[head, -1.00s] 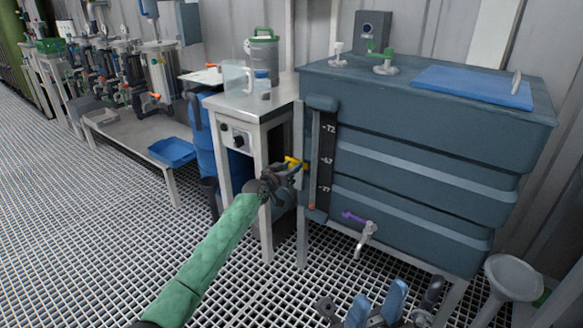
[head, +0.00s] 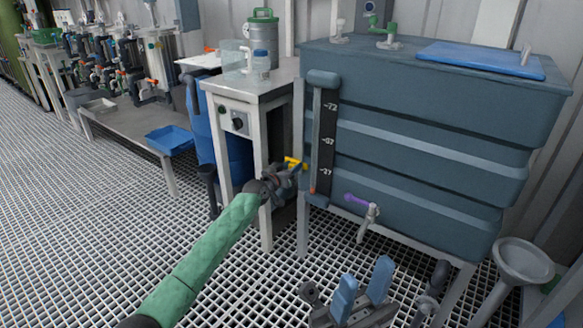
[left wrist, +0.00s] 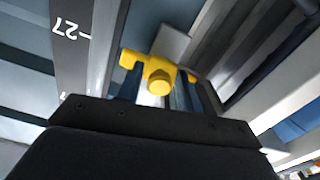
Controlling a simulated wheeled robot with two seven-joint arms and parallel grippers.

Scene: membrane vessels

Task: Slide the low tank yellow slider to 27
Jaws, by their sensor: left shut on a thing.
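The low tank (head: 400,150) is a blue-grey ribbed vessel with a dark scale strip (head: 327,140) marked 72, a middle number and 27. The yellow slider (head: 293,163) is at the tank's left side, slightly above the height of the 27 mark in the head view. My left gripper (head: 288,172) is shut on it. In the left wrist view the slider (left wrist: 158,75) sits between the blue fingers, and the 27 mark (left wrist: 65,28) shows up and left of it. My right gripper (head: 363,290) is open and empty, low in front of the tank.
A white-legged stand (head: 248,90) with a control box is close to the left of my left gripper. A grey funnel (head: 523,262) stands at the right. Open grating floor (head: 90,210) lies left.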

